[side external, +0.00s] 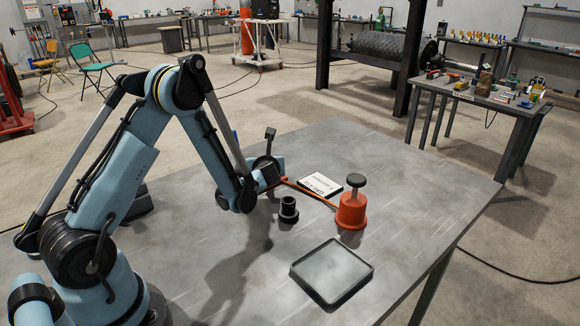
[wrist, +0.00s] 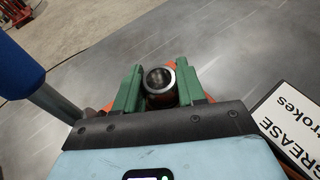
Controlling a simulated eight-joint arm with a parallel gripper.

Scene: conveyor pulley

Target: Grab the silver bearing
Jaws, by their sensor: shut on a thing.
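Something orange shows below and beside the fingers. In the side view my gripper (side external: 270,174) is low over the left middle of the grey table (side external: 400,165). I cannot make out the bearing there, and I cannot tell whether it touches the table.
A black cylindrical part (side external: 288,210) stands close to my gripper. An orange pot (side external: 351,212) with a dark knob stands to the right, a white lettered card (side external: 320,185) behind it. A shallow dark-rimmed tray (side external: 367,276) lies in front. The table's right side is clear.

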